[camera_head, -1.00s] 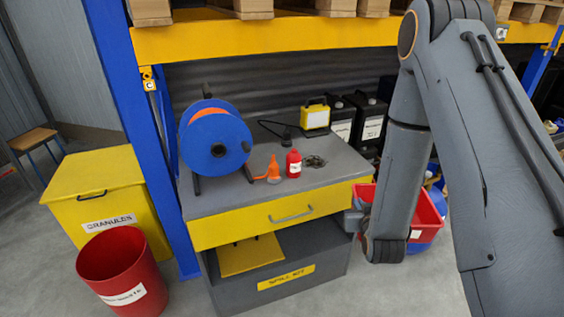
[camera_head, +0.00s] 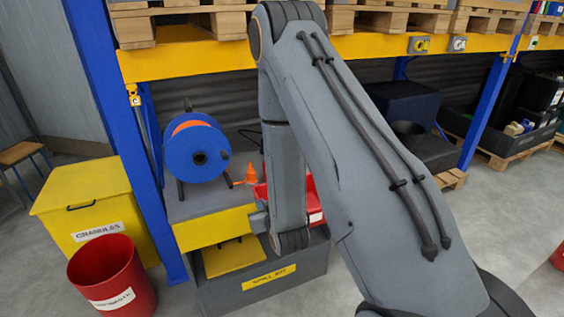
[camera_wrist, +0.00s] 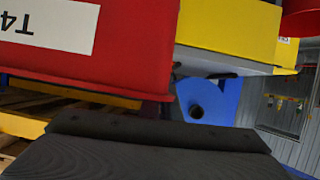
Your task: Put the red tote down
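The red tote (camera_head: 313,196) is in the head view, partly hidden behind my arm, in front of the spill kit bench (camera_head: 185,206). A strip of its red side and a white label show. In the wrist view the red tote (camera_wrist: 120,60) fills the upper left, close up and upside down, with a white label reading "T4". My gripper's dark body (camera_wrist: 140,145) spans the bottom of the wrist view, right by the tote. The tote has travelled with my arm, so my gripper appears shut on it, off the floor. The fingertips are hidden.
A blue hose reel (camera_head: 196,153) and an orange funnel (camera_head: 251,174) stand on the bench. A red waste bin (camera_head: 110,278) and a yellow granules box (camera_head: 88,205) are at left. A blue rack post (camera_head: 125,140) stands beside the bench. Floor at right is open.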

